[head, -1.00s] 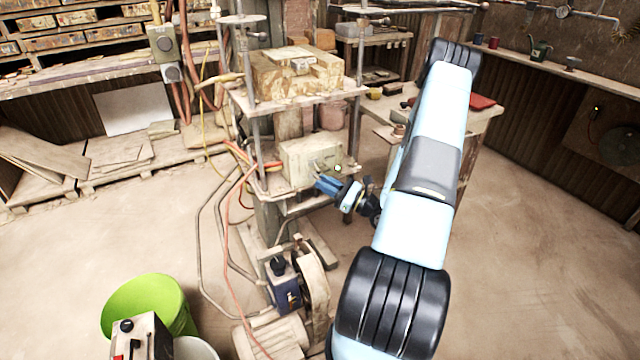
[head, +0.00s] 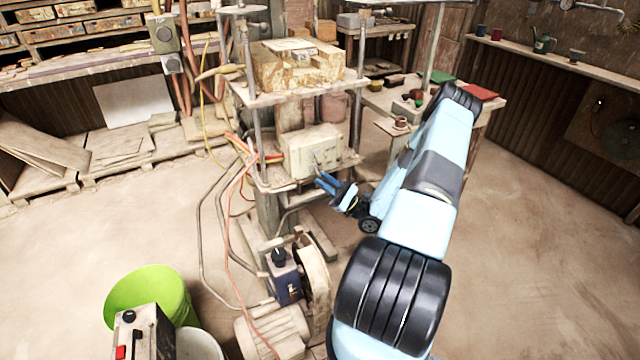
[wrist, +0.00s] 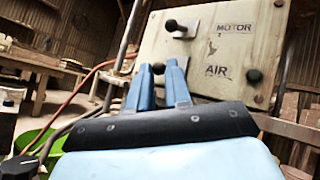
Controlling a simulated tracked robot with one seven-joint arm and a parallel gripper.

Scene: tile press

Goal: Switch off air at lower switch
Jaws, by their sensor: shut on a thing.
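The pale control box (head: 312,150) is mounted on the press, and its face fills the upper right of the wrist view (wrist: 205,50). It carries the words MOTOR and AIR. The upper switch (wrist: 176,27), a lever with a black knob, is in the MOTOR row. The lower switch (wrist: 158,68) shows only as a dark knob between my fingertips, left of the word AIR. My gripper (wrist: 158,72) has its blue fingers shut on this knob. In the head view my gripper (head: 324,182) is at the box's lower front; the grasp is too small to tell there.
Another black knob (wrist: 253,75) is right of the word AIR. Press posts and a plate with blocks (head: 297,65) stand above the box. A motor (head: 272,330) and hoses are below. A green bin (head: 150,290) is at lower left; the right floor is clear.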

